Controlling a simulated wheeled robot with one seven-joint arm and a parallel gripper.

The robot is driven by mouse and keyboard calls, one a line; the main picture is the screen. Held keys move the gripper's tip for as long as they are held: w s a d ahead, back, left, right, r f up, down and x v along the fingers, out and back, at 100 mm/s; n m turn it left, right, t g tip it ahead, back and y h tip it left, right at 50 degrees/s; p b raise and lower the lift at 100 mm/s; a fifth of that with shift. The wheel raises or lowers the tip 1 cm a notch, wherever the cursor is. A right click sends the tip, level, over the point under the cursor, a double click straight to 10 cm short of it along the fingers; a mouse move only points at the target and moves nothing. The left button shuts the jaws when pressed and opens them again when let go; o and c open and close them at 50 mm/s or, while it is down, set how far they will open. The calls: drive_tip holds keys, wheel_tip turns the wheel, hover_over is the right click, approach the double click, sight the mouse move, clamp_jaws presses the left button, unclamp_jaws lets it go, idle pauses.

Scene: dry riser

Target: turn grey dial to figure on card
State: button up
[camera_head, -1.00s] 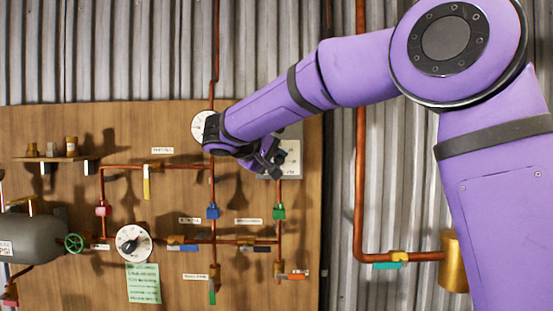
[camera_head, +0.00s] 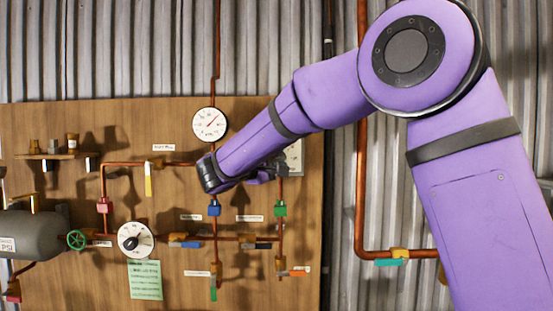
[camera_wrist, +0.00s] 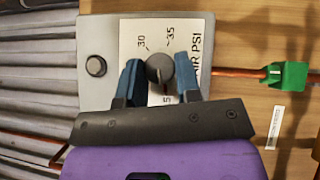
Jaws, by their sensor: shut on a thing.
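The grey dial (camera_wrist: 160,71) is a round knob on a white plate marked AIR PSI, with 30 and 35 readable and another figure partly covered. The plate sits on a grey box (camera_wrist: 97,40), whose edge also shows in the head view (camera_head: 295,155). My gripper (camera_wrist: 161,66) has its blue fingers on either side of the dial and is shut on it. A dark mark shows on the dial, but I cannot tell which figure it points to. The green card (camera_head: 145,280) hangs low on the board; its writing is too small to read. My arm hides the dial in the head view.
A white gauge (camera_head: 211,123) is above my wrist. A white-faced dial with a black knob (camera_head: 136,240) is above the card. Copper pipes with coloured valve handles, such as a green one (camera_wrist: 287,74), run close by. A grey tank (camera_head: 35,236) is at left.

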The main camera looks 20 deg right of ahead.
idle(0.4)
drive_tip(key=o, duration=0.9)
drive_tip(key=shift+a, duration=0.1)
drive_tip(key=v, duration=1)
drive_tip(key=shift+s+a+f, duration=0.2)
drive_tip(key=shift+a, duration=0.05)
drive_tip(key=shift+d, duration=0.1)
